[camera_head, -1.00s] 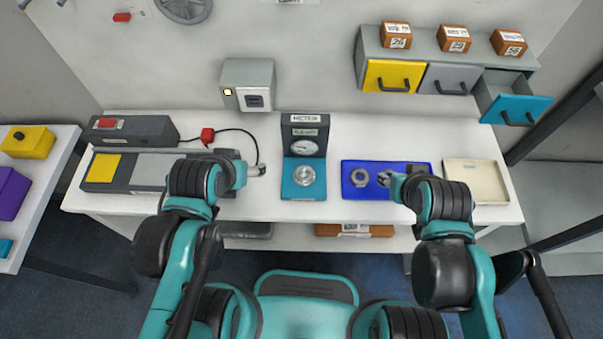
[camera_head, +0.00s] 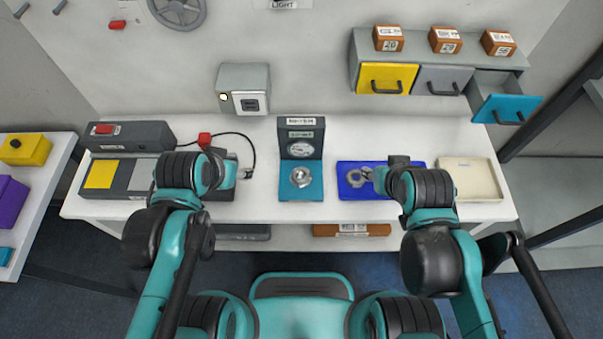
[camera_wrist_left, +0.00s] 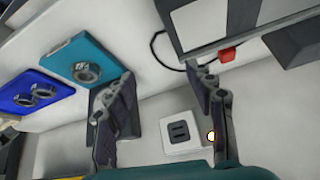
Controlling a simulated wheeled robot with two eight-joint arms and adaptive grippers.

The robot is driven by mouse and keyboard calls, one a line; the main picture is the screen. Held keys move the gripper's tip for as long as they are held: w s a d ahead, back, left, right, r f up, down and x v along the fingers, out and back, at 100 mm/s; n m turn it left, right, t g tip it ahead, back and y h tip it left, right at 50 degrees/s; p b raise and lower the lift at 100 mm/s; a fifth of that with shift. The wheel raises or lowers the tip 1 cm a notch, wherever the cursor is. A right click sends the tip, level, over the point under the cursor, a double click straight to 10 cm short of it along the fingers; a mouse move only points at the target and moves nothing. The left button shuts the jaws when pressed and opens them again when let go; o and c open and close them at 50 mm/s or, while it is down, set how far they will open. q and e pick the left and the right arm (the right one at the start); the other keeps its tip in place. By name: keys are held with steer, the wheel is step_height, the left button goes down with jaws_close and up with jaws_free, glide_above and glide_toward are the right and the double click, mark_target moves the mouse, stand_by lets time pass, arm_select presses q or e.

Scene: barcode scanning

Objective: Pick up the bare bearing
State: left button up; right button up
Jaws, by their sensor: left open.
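A grey metal ring, which looks like a bare bearing (camera_head: 355,179), lies on the blue tray (camera_head: 403,186). The left wrist view shows two ring shapes on this tray (camera_wrist_left: 13,86). Another round metal part (camera_head: 300,177) sits on the teal base of the meter stand (camera_head: 283,193). My right gripper (camera_head: 370,173) is low over the blue tray, beside the ring's right side; its fingers are too small to tell open from shut. My left gripper (camera_head: 245,173) is open and empty, left of the meter stand; its spread fingers show in the left wrist view (camera_wrist_left: 160,72).
A cream tray (camera_head: 470,180) stands right of the blue tray. A grey device with a yellow panel (camera_head: 100,174) and a cabled red part (camera_head: 205,140) are at left. A teal drawer (camera_head: 507,108) hangs open above the table's right end.

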arm_select(q)
steer(key=w+d+r+m+g+h+p, duration=0.2)
steer(key=w+d+r+m+g+p, duration=0.25)
steer(key=m, duration=0.45)
steer(key=m+g+p, duration=0.2)
steer(key=m+p, duration=0.2)
steer(key=m, duration=0.5)
glide_toward(301, 175)
steer(key=shift+h, duration=0.3)
steer(key=b+x, duration=0.1)
steer(key=x, duration=0.1)
steer(key=b+x, duration=0.1)
steer(key=x, duration=0.2)
steer(key=b+x, duration=0.1)
steer(key=x, duration=0.2)
steer(key=shift+a+f, duration=0.3)
steer(key=shift+r, duration=0.1)
steer(key=c, duration=1.1)
